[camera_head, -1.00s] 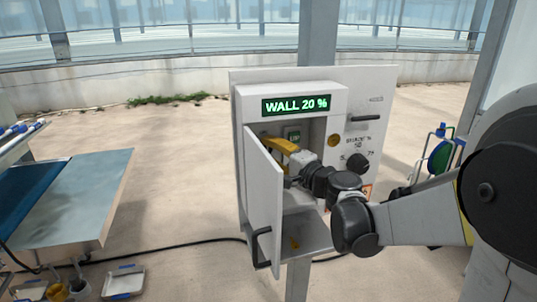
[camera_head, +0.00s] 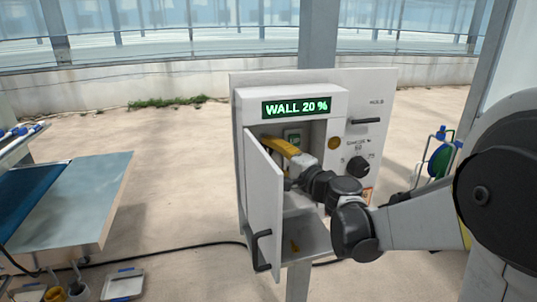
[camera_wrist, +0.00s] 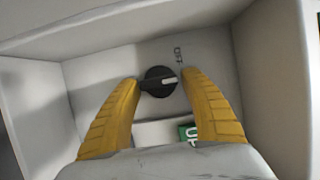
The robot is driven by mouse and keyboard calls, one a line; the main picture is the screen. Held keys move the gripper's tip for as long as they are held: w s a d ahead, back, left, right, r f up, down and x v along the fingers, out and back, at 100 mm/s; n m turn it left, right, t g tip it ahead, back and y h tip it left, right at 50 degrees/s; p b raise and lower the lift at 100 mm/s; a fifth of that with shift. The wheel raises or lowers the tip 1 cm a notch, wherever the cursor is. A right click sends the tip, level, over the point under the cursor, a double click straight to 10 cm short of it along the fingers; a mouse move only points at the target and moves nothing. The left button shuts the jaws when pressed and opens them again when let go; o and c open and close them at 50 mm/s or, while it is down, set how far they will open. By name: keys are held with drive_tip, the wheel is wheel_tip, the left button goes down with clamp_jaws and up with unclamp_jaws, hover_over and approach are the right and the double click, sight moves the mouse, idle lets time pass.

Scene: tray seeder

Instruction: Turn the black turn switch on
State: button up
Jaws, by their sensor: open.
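The black turn switch (camera_wrist: 158,82) is a round knob on the back wall inside the white box, with a pale pointer mark toward the right in the wrist view. In the head view my gripper (camera_head: 282,146) reaches into the box past the open door, and the switch is hidden there.
The box door (camera_head: 263,205) stands open at the left, with a black handle (camera_head: 260,250). A green sign (camera_wrist: 187,133) is near the fingers. The display (camera_head: 296,106) reads "WALL 20 %". Box walls closely surround my gripper.

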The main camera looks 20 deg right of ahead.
drive_tip(key=v, duration=1.2)
